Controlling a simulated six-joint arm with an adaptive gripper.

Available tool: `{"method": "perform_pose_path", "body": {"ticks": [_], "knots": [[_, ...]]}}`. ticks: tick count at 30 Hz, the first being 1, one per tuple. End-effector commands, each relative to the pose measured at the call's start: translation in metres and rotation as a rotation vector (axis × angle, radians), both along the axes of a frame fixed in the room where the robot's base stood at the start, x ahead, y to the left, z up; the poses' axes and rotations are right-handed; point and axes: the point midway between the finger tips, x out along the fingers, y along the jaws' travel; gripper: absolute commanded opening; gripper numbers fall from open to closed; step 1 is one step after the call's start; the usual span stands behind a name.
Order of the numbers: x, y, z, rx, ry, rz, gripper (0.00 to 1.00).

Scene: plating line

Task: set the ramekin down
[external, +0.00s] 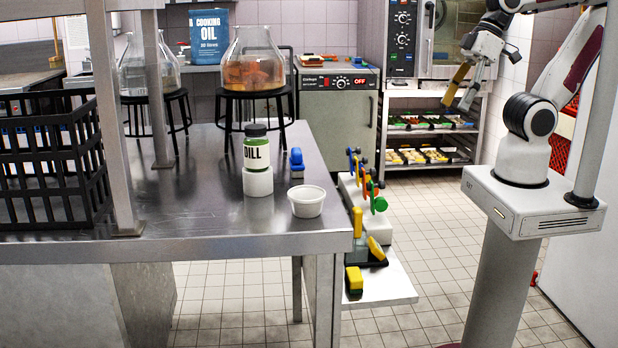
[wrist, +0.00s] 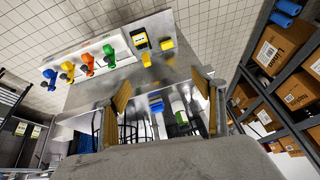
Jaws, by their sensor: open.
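The ramekin (external: 307,201), a small white cup, stands upright on the steel table (external: 215,215) near its front right corner in the external view. Nothing holds it. My gripper (external: 463,87) is in the air at the upper right, well apart from the ramekin and the table. Its two yellow-padded fingers are spread with nothing between them. The gripper (wrist: 160,96) also shows open in the wrist view. I cannot make out the ramekin in the wrist view.
A dill jar (external: 257,150) stands on a white round block (external: 258,182) left of the ramekin. A small blue object (external: 296,160) is behind. A low shelf with coloured-handled items (external: 378,203) is right of the table. A black crate (external: 50,165) sits left; glass vessels stand behind.

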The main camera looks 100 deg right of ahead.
Motion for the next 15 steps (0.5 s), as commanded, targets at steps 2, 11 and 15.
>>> {"method": "perform_pose_path", "body": {"ticks": [2, 11, 15], "knots": [[-0.004, -0.009, 0.003, -0.053, -0.024, 0.024, 0.68], [-0.009, -0.022, 0.005, -0.123, -0.047, 0.053, 0.68], [-0.009, -0.022, 0.005, -0.121, -0.046, 0.053, 0.68]]}}
